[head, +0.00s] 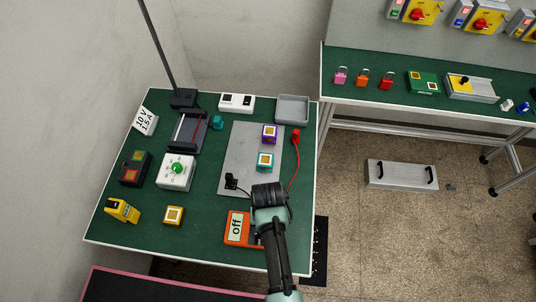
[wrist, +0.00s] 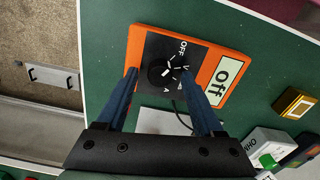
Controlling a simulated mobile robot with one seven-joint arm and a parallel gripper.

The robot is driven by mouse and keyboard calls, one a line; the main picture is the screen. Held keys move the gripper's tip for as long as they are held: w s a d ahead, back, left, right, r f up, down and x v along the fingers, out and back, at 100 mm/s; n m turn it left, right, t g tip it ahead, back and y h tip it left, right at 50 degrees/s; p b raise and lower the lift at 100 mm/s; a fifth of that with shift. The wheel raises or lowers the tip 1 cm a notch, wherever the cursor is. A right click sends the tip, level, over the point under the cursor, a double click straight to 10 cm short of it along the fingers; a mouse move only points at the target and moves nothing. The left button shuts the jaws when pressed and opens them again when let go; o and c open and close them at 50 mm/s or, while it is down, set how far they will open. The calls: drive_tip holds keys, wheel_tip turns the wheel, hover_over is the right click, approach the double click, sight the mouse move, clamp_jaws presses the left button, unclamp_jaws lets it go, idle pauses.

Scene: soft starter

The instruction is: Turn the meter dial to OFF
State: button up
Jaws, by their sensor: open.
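The orange meter (head: 238,229) lies on the green table near its front edge, and its screen reads "off". In the wrist view the meter (wrist: 208,58) shows a black face with OFF, V and A marks. The round black dial (wrist: 162,73) has white marks; I cannot tell surely which way it points. My gripper (wrist: 160,76) is open, its two blue fingers on either side of the dial. I cannot tell whether they touch it. In the head view my arm hides the fingers and the dial.
A grey plate (head: 235,150) with a black plug (head: 231,181) and small blocks lies behind the meter. A yellow block (head: 174,215) and a white box with a green knob (head: 176,172) stand to the left. Green table is bare between them.

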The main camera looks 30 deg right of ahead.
wheel_tip(320, 180, up, 13)
drive_tip(key=b, duration=0.1)
idle(0.5)
idle(0.4)
drive_tip(key=w+r+n+t+h+b, duration=0.1)
drive_tip(key=w+r+t+h+b, duration=0.1)
drive_tip(key=w+r+t, duration=0.65)
drive_tip(key=w+a+r+n+t+b, duration=0.1)
drive_tip(key=w+r+t, duration=0.2)
drive_tip(key=w+r, duration=0.45)
drive_tip(key=w+a+r+n+t+b, duration=0.15)
drive_tip(key=w+r, duration=0.25)
drive_tip(key=r, duration=0.7)
drive_tip(key=s+a+r+t, duration=0.2)
drive_tip(key=r+t, duration=0.2)
drive_tip(key=r, duration=0.5)
drive_tip(key=s+a+r+t, duration=0.1)
drive_tip(key=a+r+t, duration=0.25)
drive_tip(key=r, duration=0.55)
drive_tip(key=s+a+r+n+t+y+b, duration=0.1)
drive_tip(key=s+a+r+t+y+b, duration=0.1)
drive_tip(key=s+r+t, duration=0.5)
drive_tip(key=s+a+r, duration=0.1)
drive_tip(key=s+r, duration=0.3)
drive_tip(key=r, duration=0.3)
drive_tip(key=shift+s, duration=0.35)
